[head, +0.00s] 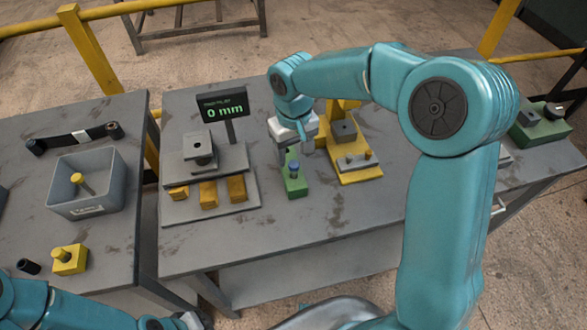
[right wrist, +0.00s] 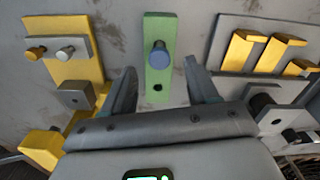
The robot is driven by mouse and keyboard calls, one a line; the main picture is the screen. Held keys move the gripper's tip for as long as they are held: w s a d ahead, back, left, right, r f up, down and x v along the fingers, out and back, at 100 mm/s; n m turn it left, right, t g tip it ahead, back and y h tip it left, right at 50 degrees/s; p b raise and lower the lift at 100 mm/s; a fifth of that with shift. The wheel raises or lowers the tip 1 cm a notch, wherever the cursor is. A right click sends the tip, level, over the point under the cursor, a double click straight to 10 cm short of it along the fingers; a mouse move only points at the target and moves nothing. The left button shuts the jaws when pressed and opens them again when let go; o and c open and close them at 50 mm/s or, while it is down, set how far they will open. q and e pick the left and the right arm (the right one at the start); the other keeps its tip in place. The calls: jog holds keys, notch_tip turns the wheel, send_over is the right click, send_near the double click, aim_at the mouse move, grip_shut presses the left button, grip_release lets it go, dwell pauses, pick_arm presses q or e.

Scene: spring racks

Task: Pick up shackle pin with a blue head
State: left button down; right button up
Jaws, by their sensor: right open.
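The shackle pin with a blue head (head: 294,167) stands in a green block (head: 297,186) on the middle table. In the right wrist view the blue head (right wrist: 159,57) is round, above a dark hole in the green block (right wrist: 159,25). My right gripper (head: 292,153) is just behind the pin in the head view. In the right wrist view my right gripper (right wrist: 162,84) is open and empty; its fingers lie either side of the green block, with the pin head apart from both.
A yellow fixture (head: 357,175) with two small pins stands right of the green block. A grey stand (head: 207,212) with yellow blocks is on the left, below a "0 mm" display (head: 222,106). A grey bin (head: 85,208) stands on the left table. Table in front is clear.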

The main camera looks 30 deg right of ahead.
aim_at(293, 164)
jog(key=shift+s+f, duration=0.15)
jog(key=shift+f, duration=0.25)
notch_tip(293, 164, down, 4)
jog(key=shift+p, duration=0.5)
jog(key=shift+d+f, duration=0.1)
jog(key=shift+f, duration=0.25)
jog(key=c, duration=1)
jog(key=shift+o, duration=0.2)
jog(key=shift+r, duration=0.15)
notch_tip(293, 164, up, 19)
jog(key=shift+r, duration=0.2)
